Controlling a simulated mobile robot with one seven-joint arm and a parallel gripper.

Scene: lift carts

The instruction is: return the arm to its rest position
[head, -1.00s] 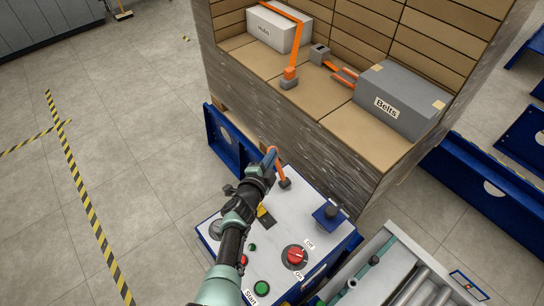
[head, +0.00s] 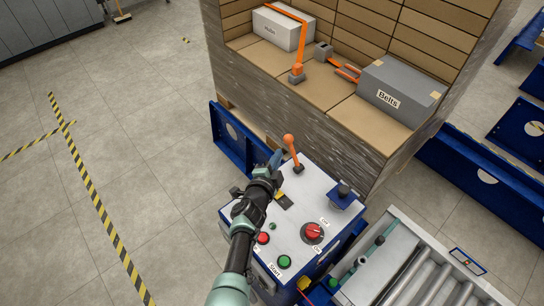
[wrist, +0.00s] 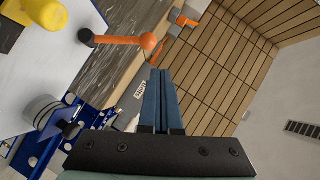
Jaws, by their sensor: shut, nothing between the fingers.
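My gripper (head: 275,158) is over the far left part of the white control panel (head: 288,222) in the head view. Its two blue fingers show together in the wrist view (wrist: 161,88), shut with nothing between them. An orange lever (head: 292,152) stands on the panel just right of the fingers, apart from them in the head view. The lever also shows in the wrist view (wrist: 122,41), up and left of the fingertips. The arm reaches in from the bottom of the head view and covers the panel's left part.
The panel carries a red rotary switch (head: 313,231), a green button (head: 285,262) and a red button (head: 263,238). Behind it stands a carton stack (head: 320,112) with a grey Belts box (head: 400,95). A roller conveyor (head: 410,280) is at right. Floor at left is clear.

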